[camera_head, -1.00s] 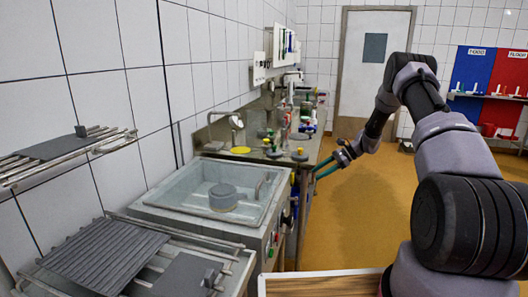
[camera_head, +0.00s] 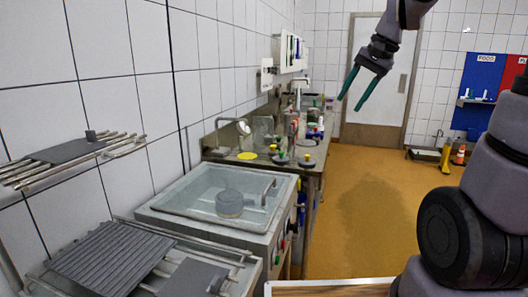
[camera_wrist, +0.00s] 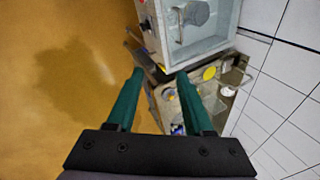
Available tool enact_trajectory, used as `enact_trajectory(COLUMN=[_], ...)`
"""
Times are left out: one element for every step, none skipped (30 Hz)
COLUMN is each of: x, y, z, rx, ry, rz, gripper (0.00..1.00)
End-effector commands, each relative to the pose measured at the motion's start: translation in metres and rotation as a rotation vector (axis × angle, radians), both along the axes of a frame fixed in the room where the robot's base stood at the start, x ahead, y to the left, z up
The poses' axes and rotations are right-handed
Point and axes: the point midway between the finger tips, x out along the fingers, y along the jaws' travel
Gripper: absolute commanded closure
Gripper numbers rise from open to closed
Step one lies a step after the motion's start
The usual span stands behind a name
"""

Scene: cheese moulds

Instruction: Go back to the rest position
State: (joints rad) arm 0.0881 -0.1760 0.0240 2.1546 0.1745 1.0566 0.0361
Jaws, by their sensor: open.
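My gripper (camera_head: 351,101) is raised in the air at the upper right of the head view, in front of the grey door. Its two green fingers are apart and nothing is between them. In the wrist view my gripper (camera_wrist: 160,73) is also open and empty, pointing down over the floor and the counter edge. My arm rises along the right side of the head view.
A sink basin (camera_head: 177,211) with a round grey mould (camera_head: 229,203) stands at the left. Behind it is a cluttered counter (camera_head: 312,170). A ribbed rack (camera_head: 112,255) lies at the front left. The orange floor (camera_head: 363,215) to the right is clear.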

Motion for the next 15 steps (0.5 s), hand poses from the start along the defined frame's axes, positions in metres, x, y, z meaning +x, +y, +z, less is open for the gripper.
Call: enact_trajectory(x=[-0.021, -0.032, -0.047, -0.058, -0.068, -0.082, -0.092, -0.101, -0.112, -0.119, -0.126, -0.134, -0.139, -0.143, -0.147], y=[0.0, -0.001, -0.002, -0.002, -0.003, -0.005, -0.006, -0.007, -0.008, -0.009, -0.01, -0.012, -0.012, -0.013, -0.014], z=[0.01, 0.013, 0.017, 0.019, 0.021, 0.023, 0.024, 0.024, 0.024, 0.024, 0.023, 0.023, 0.022, 0.022, 0.021], rx=[-0.03, -0.049, -0.073, -0.091, -0.108, -0.132, -0.148, -0.163, -0.183, -0.196, -0.207, -0.223, -0.232, -0.239, -0.248], ry=[-0.045, -0.068, -0.1, -0.121, -0.144, -0.176, -0.196, -0.216, -0.243, -0.261, -0.276, -0.296, -0.308, -0.319, -0.331], rz=[0.02, 0.032, 0.046, 0.058, 0.068, 0.082, 0.091, 0.1, 0.111, 0.119, 0.126, 0.134, 0.14, 0.144, 0.148], gripper=[0.48, 0.48, 0.48, 0.48, 0.48, 0.48, 0.48, 0.48, 0.48, 0.48, 0.48, 0.48, 0.48, 0.48, 0.48])
